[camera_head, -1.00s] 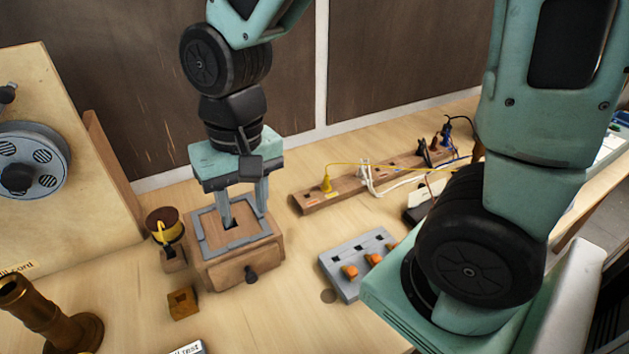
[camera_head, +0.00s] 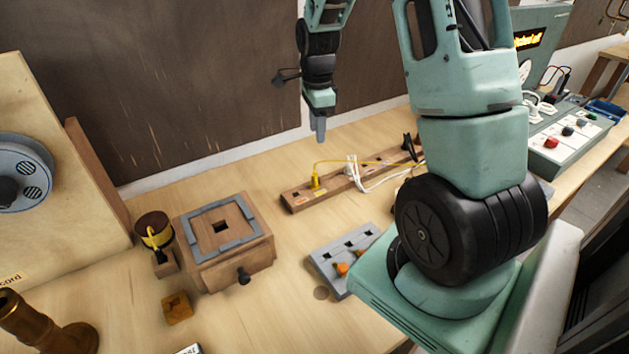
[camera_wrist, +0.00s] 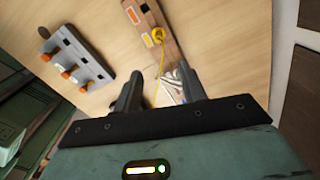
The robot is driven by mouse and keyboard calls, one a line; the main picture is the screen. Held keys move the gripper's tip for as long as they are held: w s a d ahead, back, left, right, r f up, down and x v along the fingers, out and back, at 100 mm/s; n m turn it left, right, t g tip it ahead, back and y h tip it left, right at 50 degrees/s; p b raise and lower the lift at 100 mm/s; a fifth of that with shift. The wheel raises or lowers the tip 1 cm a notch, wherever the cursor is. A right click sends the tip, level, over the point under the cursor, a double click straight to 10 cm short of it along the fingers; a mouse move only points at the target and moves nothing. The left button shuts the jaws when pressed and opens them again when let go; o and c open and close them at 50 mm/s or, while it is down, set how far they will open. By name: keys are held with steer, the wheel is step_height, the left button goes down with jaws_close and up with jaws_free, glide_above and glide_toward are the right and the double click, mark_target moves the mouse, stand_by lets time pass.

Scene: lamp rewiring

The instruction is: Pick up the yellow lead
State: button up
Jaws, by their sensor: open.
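A yellow plug (camera_head: 315,182) stands in the left end of a wooden socket strip (camera_head: 296,200), and a thin yellow lead (camera_head: 375,162) runs from it to the right along the strip. In the wrist view the yellow plug (camera_wrist: 158,36) is beyond my fingertips, and its lead runs down between my fingers. My gripper (camera_head: 320,132) hangs above and behind the strip, pointing down, apart from the lead. In the wrist view my gripper (camera_wrist: 158,82) is open with nothing between the fingers held. The lead's far end is hidden behind my arm.
White plugs and cords (camera_head: 352,170) sit beside the yellow plug on the strip. A grey panel with orange knobs (camera_head: 335,262) lies in front. Bare table lies between box and strip.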

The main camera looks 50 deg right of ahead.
steer(key=p, duration=0.3)
glide_toward(315, 174)
steer(key=f, duration=0.5)
steer(key=shift+d+f, duration=0.2)
steer(key=shift+f, duration=0.05)
steer(key=shift+a+f+p, duration=0.15)
steer(key=shift+f+p, duration=0.35)
steer(key=shift+f, duration=0.5)
steer(key=shift+a+f+p, duration=0.15)
steer(key=shift+f+p, duration=0.3)
steer(key=shift+f, duration=1.2)
jaws_close()
